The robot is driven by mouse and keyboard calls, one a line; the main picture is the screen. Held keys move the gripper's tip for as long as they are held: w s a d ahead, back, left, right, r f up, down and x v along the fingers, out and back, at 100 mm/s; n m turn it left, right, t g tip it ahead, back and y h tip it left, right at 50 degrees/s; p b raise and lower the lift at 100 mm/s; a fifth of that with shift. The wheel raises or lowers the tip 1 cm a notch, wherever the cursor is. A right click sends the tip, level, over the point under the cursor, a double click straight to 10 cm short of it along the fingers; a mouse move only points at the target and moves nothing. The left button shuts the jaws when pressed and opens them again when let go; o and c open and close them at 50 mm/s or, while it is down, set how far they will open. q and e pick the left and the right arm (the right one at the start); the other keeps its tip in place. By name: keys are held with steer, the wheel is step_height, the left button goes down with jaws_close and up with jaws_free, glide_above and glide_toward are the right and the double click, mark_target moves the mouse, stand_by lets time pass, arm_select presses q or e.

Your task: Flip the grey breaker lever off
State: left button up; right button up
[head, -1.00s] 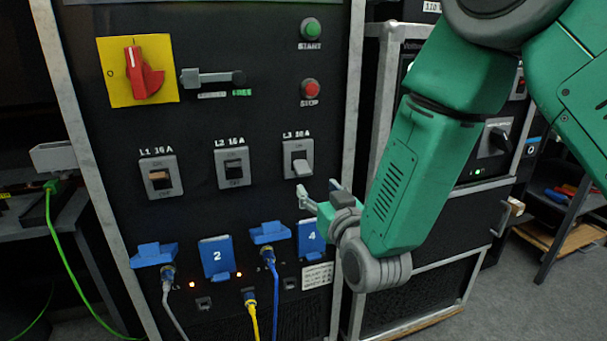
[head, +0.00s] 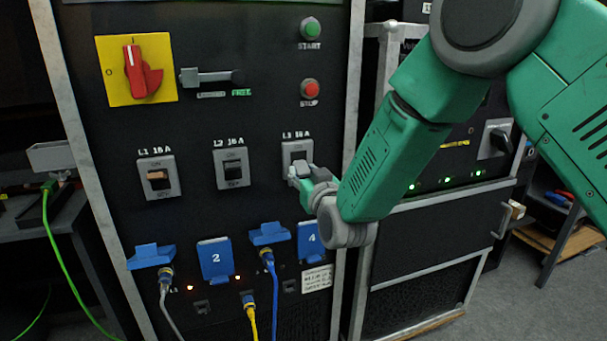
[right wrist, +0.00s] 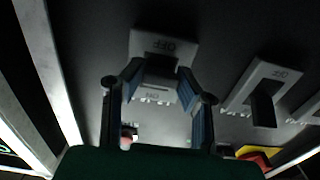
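The L3 breaker (head: 297,148) is a grey plate with a dark slot, the rightmost of three breakers on the black panel. My right gripper (head: 299,172) is at its lower half and covers the grey lever there. In the right wrist view, the L3 plate (right wrist: 165,42) appears upside down, with OFF at the top and ON lower. The fingers of my right gripper (right wrist: 159,75) stand apart on either side of the plate's middle. The lever is not clear between them, so I cannot tell its position or whether they touch it. My left gripper is out of view.
The L2 breaker (head: 233,168) and L1 breaker (head: 158,178) sit to the left. Above are the red stop button (head: 309,88), green start button (head: 309,26) and red rotary switch (head: 142,72). Blue sockets with cables (head: 268,234) lie below. A cabinet (head: 440,235) stands right.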

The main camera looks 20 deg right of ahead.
steer(key=shift+w+f+t+b, duration=0.1)
steer(key=shift+f+t+b, duration=0.55)
steer(key=shift+b, duration=0.8)
jaws_close()
steer(key=shift+t+b, duration=0.35)
steer(key=shift+b, duration=0.15)
steer(key=shift+r, duration=0.2)
steer(key=o, duration=1.1)
jaws_free()
steer(key=shift+c, duration=0.2)
